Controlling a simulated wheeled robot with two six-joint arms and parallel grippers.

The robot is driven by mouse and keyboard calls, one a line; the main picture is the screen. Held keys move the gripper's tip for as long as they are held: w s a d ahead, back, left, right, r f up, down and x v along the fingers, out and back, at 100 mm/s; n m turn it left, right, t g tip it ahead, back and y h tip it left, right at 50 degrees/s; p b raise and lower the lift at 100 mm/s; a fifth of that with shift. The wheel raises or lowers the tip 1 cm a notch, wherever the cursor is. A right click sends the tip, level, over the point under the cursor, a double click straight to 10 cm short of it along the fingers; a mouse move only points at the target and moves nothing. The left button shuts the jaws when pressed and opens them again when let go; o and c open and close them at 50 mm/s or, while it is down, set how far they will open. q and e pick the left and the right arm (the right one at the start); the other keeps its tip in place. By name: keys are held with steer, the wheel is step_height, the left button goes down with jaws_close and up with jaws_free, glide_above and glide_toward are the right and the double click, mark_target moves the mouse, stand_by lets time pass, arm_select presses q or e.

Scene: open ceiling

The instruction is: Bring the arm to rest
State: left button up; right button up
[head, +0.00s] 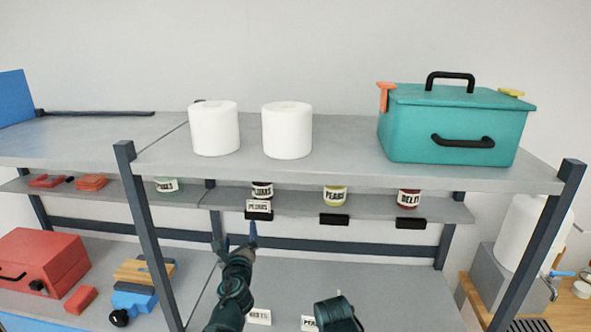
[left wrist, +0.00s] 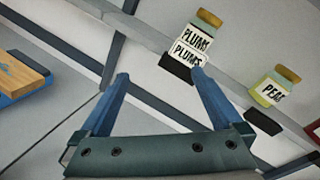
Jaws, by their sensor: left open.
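My left gripper (head: 234,238) is open and empty, in front of the shelf unit and just below the middle shelf's edge. In the left wrist view its two blue fingers (left wrist: 160,78) are spread apart with nothing between them. The right fingertip appears close to the PLUMS card (left wrist: 187,54); I cannot tell whether they touch. That card (head: 259,207) stands in a black holder at the shelf edge, in front of the PLUMS jar (head: 262,188).
PEARS (head: 335,196) and BEETS (head: 409,198) jars stand behind bare black holders (head: 334,219). Two cards (head: 259,317) lie low, near my arm. White rolls (head: 287,131) and a teal toolbox (head: 453,125) stand on top. A red box (head: 42,262) is at left.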

arm_select(q)
steer(key=s+d+f+n+g+y, duration=0.1)
steer(key=s+d+f+n+g, duration=0.1)
steer(key=s+f+n+g, duration=0.45)
steer(key=s+d+f+n+g, duration=0.2)
steer(key=s+f+n+g, duration=0.1)
steer(key=f+n, duration=0.6)
steer(key=s+d+f+n+g+h, duration=0.3)
steer(key=s+d+f+n+g, duration=0.2)
steer(key=s+d, duration=0.6)
steer(key=s+n+g, duration=0.2)
steer(key=s, duration=0.2)
steer(key=shift+s+n, duration=0.25)
steer(key=shift+n, duration=0.1)
